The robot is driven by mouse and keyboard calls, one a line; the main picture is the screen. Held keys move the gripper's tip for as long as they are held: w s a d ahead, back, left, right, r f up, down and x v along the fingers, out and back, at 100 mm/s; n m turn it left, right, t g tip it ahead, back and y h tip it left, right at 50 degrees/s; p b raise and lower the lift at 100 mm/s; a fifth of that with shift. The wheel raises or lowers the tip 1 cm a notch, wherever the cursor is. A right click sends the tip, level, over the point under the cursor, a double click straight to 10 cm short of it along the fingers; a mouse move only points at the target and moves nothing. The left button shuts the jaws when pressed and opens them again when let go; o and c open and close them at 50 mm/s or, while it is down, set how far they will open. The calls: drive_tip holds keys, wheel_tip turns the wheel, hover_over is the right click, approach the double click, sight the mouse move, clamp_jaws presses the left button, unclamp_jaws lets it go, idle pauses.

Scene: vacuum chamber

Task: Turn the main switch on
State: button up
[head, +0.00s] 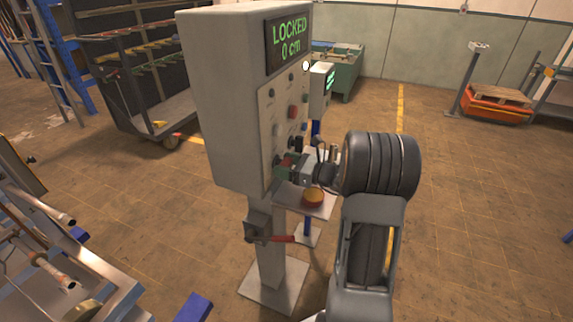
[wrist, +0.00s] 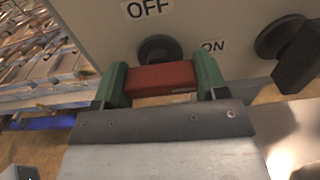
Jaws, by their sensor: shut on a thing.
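The main switch shows in the wrist view as a red handle (wrist: 160,78) on a round dark base (wrist: 158,48), on the panel between an "OFF" label (wrist: 147,8) and an "ON" label (wrist: 213,46). The red handle lies roughly level in that picture, with one end toward the ON side. My gripper (wrist: 162,84) has its two green fingers at the handle's two ends and is shut on it. In the head view my gripper (head: 288,170) is at the lower part of the control box (head: 230,100), and the switch is mostly hidden there.
A dark knob (wrist: 290,45) sits right of the switch. The box's display (head: 289,43) reads "LOCKED 0 cm". A red lever (head: 280,239) is on the post. Open floor lies to the right.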

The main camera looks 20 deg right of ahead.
drive_tip(key=o, duration=0.9)
drive_tip(key=shift+o, duration=0.2)
drive_tip(key=b+v, duration=0.2)
drive_tip(key=v, duration=1.1)
drive_tip(key=shift+s+d+b, duration=0.3)
drive_tip(key=shift+b, duration=0.05)
